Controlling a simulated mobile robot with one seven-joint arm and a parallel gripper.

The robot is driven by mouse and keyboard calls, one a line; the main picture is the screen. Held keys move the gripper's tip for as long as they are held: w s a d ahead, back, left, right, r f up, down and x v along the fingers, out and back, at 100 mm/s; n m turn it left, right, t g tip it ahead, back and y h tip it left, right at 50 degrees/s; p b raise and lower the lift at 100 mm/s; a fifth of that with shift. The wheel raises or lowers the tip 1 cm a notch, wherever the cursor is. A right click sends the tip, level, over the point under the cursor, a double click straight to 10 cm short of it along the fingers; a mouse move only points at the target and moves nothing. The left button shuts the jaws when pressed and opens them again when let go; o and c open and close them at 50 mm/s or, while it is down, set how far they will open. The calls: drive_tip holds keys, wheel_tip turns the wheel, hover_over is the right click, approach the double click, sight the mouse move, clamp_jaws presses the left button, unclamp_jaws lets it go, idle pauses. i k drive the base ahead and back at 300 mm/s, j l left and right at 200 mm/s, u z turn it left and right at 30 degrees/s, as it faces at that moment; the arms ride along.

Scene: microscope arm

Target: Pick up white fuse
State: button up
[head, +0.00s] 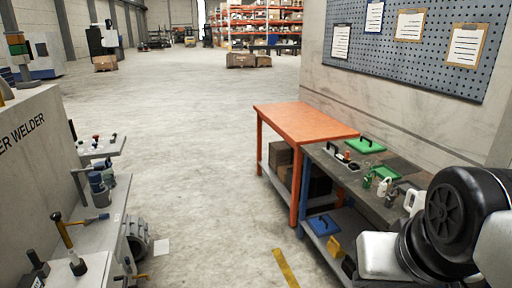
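I cannot pick out a white fuse for certain in the head view. Several small items lie on the grey workbench (345,180) at the right, too small to name surely. Among them is a small white item (384,187) beside a green one, and a larger white item (413,201) near my arm. My arm's black and white links fill the lower right and hide part of the bench. My gripper is not in view.
An orange table (300,121) adjoins the bench's far end. Green pieces (366,145) and a dark tray lie on the bench; a blue case (323,225) sits below. A cluttered grey counter (95,240) stands left. The floor between is mostly clear.

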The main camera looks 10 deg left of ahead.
sight(75, 258)
drive_tip(key=i+j+u, duration=0.1)
drive_tip(key=i+u, duration=0.65)
drive_tip(key=i+l+u, duration=0.15)
drive_tip(key=i+u, duration=0.65)
drive_tip(key=i+l+u, duration=0.15)
drive_tip(key=u, duration=0.3)
drive_tip(key=i+l+u, duration=0.6)
drive_tip(key=i, duration=0.2)
drive_tip(key=i+u, duration=0.2)
drive_tip(key=i, duration=0.15)
